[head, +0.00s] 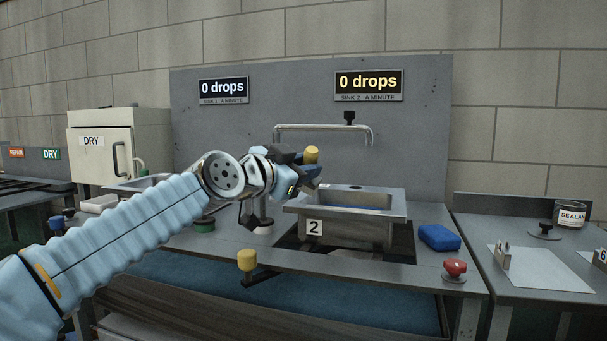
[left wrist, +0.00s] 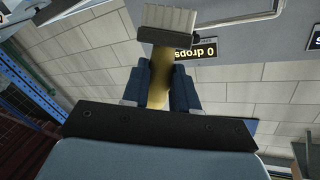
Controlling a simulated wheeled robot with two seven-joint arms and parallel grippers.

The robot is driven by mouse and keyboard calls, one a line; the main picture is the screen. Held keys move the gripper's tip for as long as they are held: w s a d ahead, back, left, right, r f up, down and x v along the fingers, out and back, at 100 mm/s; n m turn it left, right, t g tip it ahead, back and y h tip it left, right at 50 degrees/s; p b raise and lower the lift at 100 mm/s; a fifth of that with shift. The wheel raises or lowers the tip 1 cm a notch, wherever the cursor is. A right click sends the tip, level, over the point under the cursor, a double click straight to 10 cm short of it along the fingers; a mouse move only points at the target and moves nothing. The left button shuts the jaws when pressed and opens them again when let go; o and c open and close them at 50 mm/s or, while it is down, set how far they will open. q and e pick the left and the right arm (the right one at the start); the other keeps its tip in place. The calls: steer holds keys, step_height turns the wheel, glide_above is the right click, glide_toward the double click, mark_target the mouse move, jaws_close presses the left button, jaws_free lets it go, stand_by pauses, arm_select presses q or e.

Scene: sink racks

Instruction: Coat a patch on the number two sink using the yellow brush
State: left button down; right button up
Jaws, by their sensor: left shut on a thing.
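The number two sink (head: 346,232) is a grey metal basin with a "2" tag on its front, set in the bench at centre. My left gripper (head: 306,172) is above its left rim, shut on the yellow brush (head: 312,154). In the left wrist view, the brush's yellow handle (left wrist: 159,82) runs between my blue fingers, with a dark ferrule and pale bristles (left wrist: 168,19) beyond them. In the head view only a yellow end shows, and the bristles cannot be made out. No patch is clearly visible on the sink. My right gripper is not in view.
A blue sponge (head: 439,237) and a red knob (head: 455,267) are right of the sink. A yellow knob (head: 246,260) is at the bench front. A sealant can (head: 570,214) stands on the right table. The sink 2 sign (head: 369,85) reads 0 drops.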

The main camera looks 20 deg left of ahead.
arm_select(q)
step_height(320, 180, up, 6)
steer(key=p, duration=0.4)
steer(key=shift+f, duration=0.15)
stand_by(0.7)
steer(key=shift+a+f+b, duration=0.15)
steer(key=shift+f+b, duration=0.3)
steer(key=shift+b, duration=0.1)
